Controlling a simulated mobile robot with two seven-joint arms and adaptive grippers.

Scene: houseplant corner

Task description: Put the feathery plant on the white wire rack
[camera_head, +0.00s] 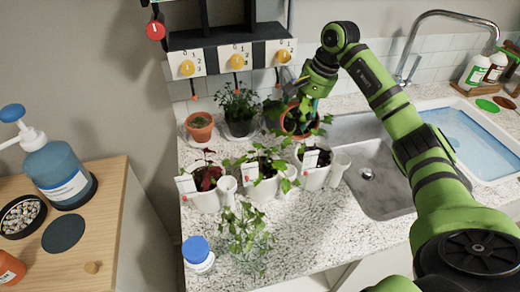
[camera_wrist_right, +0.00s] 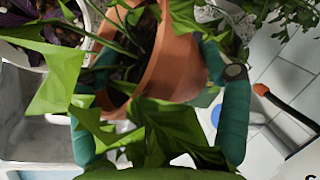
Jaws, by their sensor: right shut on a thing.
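My right gripper (camera_head: 304,100) is shut on a terracotta pot (camera_head: 297,128) at the back of the counter. In the right wrist view its teal fingers (camera_wrist_right: 150,75) lie on both sides of the terracotta pot (camera_wrist_right: 172,65), which holds a plant with broad, angular green leaves. I cannot tell if this pot is lifted. A finely leaved, feathery-looking plant (camera_head: 237,101) stands in a dark pot (camera_head: 240,128) just left of the gripper. I cannot clearly make out a white wire rack. My left gripper is out of view.
A small terracotta pot (camera_head: 199,133) stands at back left. Several white pots (camera_head: 205,201) with plants and tags line the counter's middle. A glass jar with cuttings (camera_head: 248,262) and a blue-capped jar (camera_head: 198,258) are in front. The sink (camera_head: 385,190) is at right.

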